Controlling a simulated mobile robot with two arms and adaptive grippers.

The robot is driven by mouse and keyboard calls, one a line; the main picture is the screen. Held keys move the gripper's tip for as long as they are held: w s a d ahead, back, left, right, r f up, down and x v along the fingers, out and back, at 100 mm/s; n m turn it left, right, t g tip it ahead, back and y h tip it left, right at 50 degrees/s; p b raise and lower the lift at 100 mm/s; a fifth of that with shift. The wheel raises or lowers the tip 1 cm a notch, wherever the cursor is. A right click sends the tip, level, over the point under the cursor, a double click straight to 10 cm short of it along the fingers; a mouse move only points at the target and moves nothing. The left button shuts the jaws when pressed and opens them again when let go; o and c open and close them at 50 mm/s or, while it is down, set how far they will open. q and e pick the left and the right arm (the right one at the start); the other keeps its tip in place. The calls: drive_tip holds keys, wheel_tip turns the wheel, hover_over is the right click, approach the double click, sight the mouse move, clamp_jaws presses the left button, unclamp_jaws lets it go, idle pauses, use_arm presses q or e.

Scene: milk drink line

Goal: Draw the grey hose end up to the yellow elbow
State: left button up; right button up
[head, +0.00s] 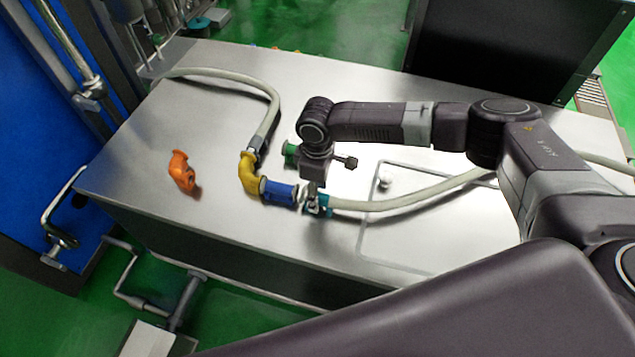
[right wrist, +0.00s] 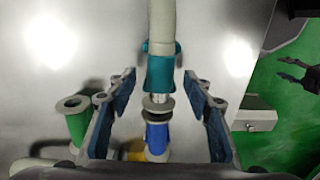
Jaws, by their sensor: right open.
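The yellow elbow (head: 250,177) lies on the steel table in the head view, with a blue sleeve (head: 278,193) at its right end. The grey hose (head: 410,203) comes from the right and ends in a teal collar (head: 322,205) close to the blue sleeve. In the right wrist view the teal collar (right wrist: 160,68) faces the flange of the blue sleeve (right wrist: 157,135); I cannot tell if they touch. My right gripper (right wrist: 160,108) is open, its fingers on either side of this joint. A dark jaw-like shape, apparently my left gripper (right wrist: 298,78), shows at the right edge.
A second grey hose (head: 262,95) runs from the elbow's other end to the back left. An orange elbow (head: 181,172) lies to the left. A green flanged fitting (right wrist: 75,118) stands beside the right gripper's left finger. The table's front edge is near; its left part is mostly clear.

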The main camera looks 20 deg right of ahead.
drive_tip(key=shift+f, duration=1.1)
clamp_jaws()
